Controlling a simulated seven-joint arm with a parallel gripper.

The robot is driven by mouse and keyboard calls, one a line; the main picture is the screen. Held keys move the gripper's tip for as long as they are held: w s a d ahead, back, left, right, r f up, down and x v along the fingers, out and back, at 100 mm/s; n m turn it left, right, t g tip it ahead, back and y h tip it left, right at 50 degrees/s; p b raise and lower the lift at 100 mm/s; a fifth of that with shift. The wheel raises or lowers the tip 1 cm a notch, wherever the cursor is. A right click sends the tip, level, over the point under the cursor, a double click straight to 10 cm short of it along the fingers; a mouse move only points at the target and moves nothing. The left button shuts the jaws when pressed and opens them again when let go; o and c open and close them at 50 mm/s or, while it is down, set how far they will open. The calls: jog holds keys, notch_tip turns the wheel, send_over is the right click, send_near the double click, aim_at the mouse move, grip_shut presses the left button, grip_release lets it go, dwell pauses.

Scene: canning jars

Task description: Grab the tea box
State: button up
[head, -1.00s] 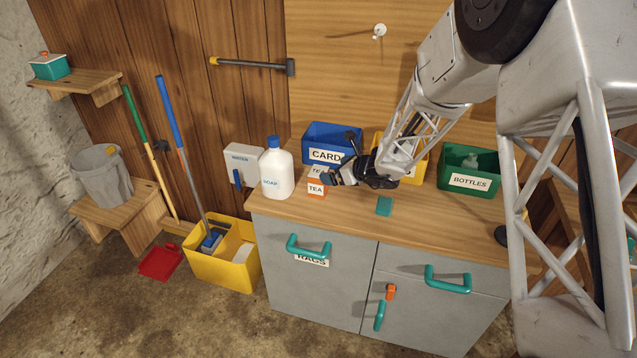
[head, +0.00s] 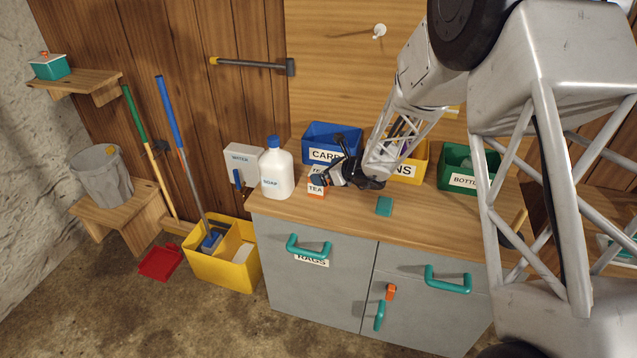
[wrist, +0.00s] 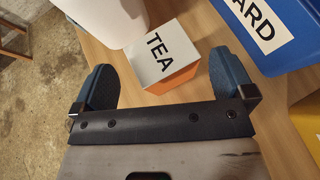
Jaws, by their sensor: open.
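The tea box (head: 316,188) is a small orange box with white TEA lettering panels. It stands on the counter in front of the blue bin and right of the soap bottle. In the wrist view, the tea box (wrist: 163,55) shows a white TEA face and an orange side. My gripper (head: 322,179) is open at the box, partly covering it in the head view. In the wrist view, my gripper (wrist: 163,64) has one blue finger on each side of the box, with visible gaps. I cannot tell how deep the box sits between the fingers.
The white soap bottle (head: 277,172) stands close on the left. The blue CARD bin (head: 325,139) is just behind. A yellow bin (head: 414,167) and a green bin (head: 456,186) stand right. A teal block (head: 384,206) lies on the counter (head: 440,220), which is clear in front.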

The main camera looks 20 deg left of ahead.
aim_at(320, 172)
jog(key=shift+x, duration=1.55)
jog(key=c, duration=0.6)
